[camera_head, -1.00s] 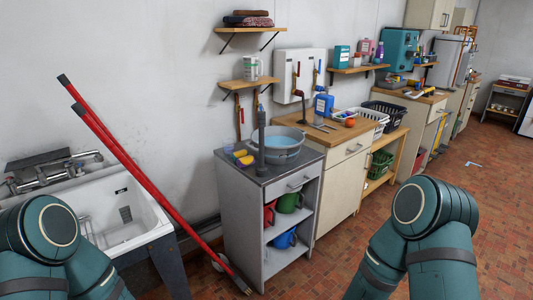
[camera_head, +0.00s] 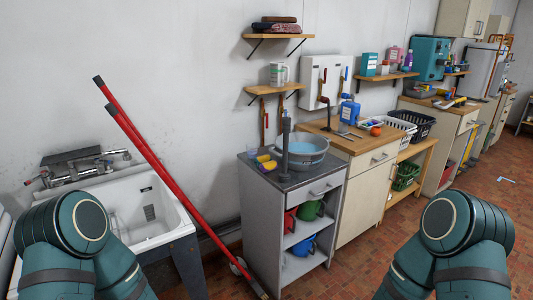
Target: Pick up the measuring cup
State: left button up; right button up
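A pale, greyish-white cup-like vessel (camera_head: 279,74) stands upright on the small lower wall shelf (camera_head: 273,88). It looks like the measuring cup, but it is too small to be sure. Neither gripper is in view. Only teal links of my two arms show at the bottom left and bottom right, far in front of the shelf.
Below the shelf, a grey cabinet (camera_head: 263,200) bears a blue-grey basin (camera_head: 308,160) and small yellow items (camera_head: 266,164). A white sink (camera_head: 118,213) stands left, with red poles (camera_head: 150,155) leaning across. A wooden-topped cabinet (camera_head: 360,200) adjoins on the right. Open brick floor lies right.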

aim_at(252, 148)
jog(key=i+j+z, duration=0.1)
jog(key=i+z, duration=0.2)
jog(key=i, duration=0.2)
jog(key=i+j+z, duration=0.3)
jog(key=i, duration=0.25)
jog(key=l, duration=0.1)
